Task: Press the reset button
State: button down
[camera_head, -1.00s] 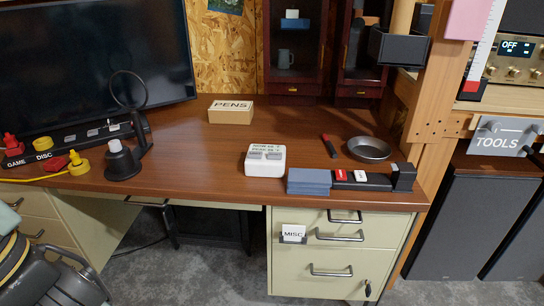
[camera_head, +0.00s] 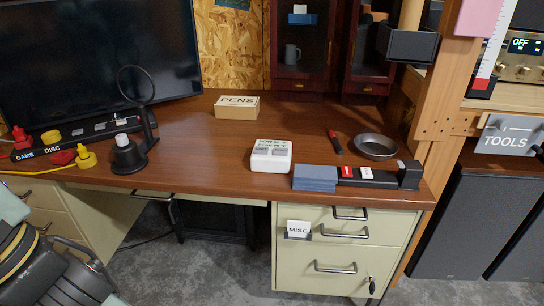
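No button in view carries a readable "reset" label. A white box (camera_head: 271,163) with two grey keys and small dark lettering on top stands on the brown desk (camera_head: 200,165), near the middle of the front edge. A black round-based device (camera_head: 127,158) with a pale knob on top stands at the left. A black strip with a red and a white switch (camera_head: 366,173) lies at the right front, next to a blue-grey block (camera_head: 314,178).
A monitor (camera_head: 90,60) fills the back left. A PENS box (camera_head: 237,106), a grey dish (camera_head: 375,147) and a red-and-black tool (camera_head: 335,142) lie on the desk. A strip marked GAME and DISC (camera_head: 60,148) is at left. The middle of the desktop is clear.

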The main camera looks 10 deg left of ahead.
aim_at(278, 151)
jog(key=i+l+u, duration=0.6)
jog(key=i+l, duration=0.25)
jog(key=l, duration=0.1)
